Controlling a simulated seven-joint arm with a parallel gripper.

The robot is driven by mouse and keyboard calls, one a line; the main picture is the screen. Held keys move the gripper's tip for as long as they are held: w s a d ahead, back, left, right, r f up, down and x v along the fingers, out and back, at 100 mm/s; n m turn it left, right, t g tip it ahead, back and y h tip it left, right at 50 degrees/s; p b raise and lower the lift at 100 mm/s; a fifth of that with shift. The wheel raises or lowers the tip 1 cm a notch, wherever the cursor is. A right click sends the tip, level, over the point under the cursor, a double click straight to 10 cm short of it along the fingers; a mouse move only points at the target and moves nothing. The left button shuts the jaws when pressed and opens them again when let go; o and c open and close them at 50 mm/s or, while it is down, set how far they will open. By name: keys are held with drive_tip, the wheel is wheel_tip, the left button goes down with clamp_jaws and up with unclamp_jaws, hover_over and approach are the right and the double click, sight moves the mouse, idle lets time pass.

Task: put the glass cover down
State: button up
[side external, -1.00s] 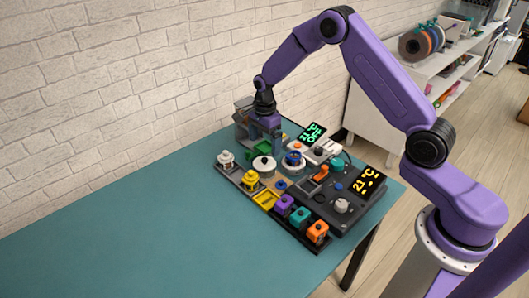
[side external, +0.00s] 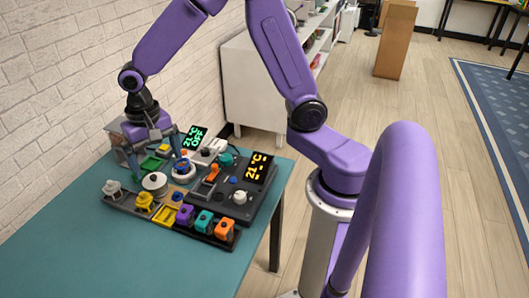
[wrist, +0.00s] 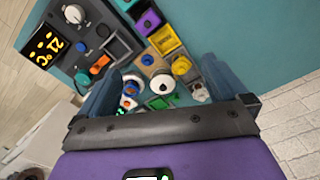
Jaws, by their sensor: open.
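A greyish see-through panel (side external: 118,129), which looks like the glass cover, stands at the back left end of the workstation in the side view. My gripper partly hides it, and I cannot make out its full outline or tilt. My gripper (side external: 152,158) is open above that end, pointing down, with its fingers spread wide over the green part (side external: 151,163). In the wrist view my gripper (wrist: 160,88) has nothing clearly held between its fingers. The green part (wrist: 162,103) and a blue-and-white dial (wrist: 131,88) show between them. The cover is not clearly visible there.
A white round pot (side external: 155,182) and the blue-and-white dial (side external: 182,168) stand close to the fingers. Purple (side external: 185,215), teal (side external: 204,220) and orange (side external: 224,229) blocks line the front. The teal table (side external: 75,245) is clear at front left.

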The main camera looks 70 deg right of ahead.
drive_tip(key=s+d+r+n, duration=0.2)
drive_tip(key=s+n, duration=0.7)
drive_tip(key=s, duration=0.3)
drive_tip(key=s+d+r+n, duration=0.2)
drive_tip(key=s+n, duration=0.6)
drive_tip(key=s, duration=0.5)
drive_tip(key=shift+d+r+n, duration=0.3)
drive_tip(key=shift+d+n, duration=0.1)
drive_tip(key=shift+d, duration=0.05)
